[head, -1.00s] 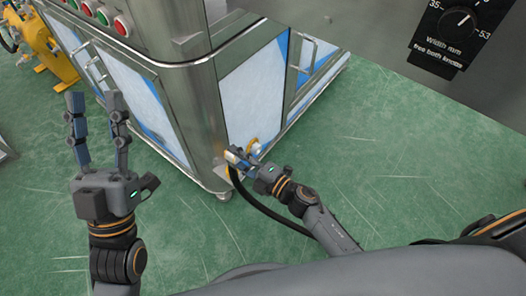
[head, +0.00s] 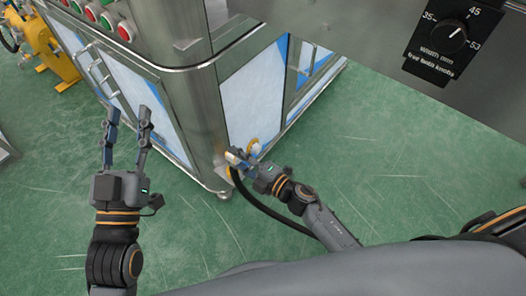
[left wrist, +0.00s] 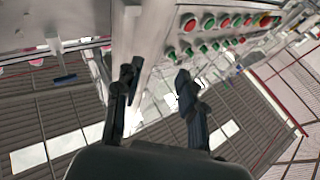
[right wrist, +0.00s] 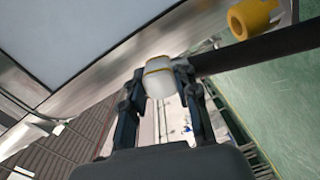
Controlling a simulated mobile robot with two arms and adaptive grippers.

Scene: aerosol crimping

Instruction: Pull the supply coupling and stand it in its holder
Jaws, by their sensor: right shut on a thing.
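The supply coupling (head: 231,157) is a small pale piece with a brass-coloured part, low at the corner of the steel machine. It shows as a white, yellow-banded body (right wrist: 158,77) in the right wrist view. My right gripper (head: 240,159) is shut on it, a finger on each side. A black hose (head: 252,203) runs from near the gripper towards my side. A yellow round fitting (head: 254,146) sits low on the machine beside the coupling; I cannot tell whether it is the holder. My left gripper (head: 126,112) is open and empty, away from the coupling.
The steel machine (head: 188,100) with glazed doors stands close in front of both grippers. Its red and green buttons (head: 107,19) are at upper left. A control panel with a width knob (head: 457,33) overhangs at upper right. Green floor (head: 350,180) is clear at right.

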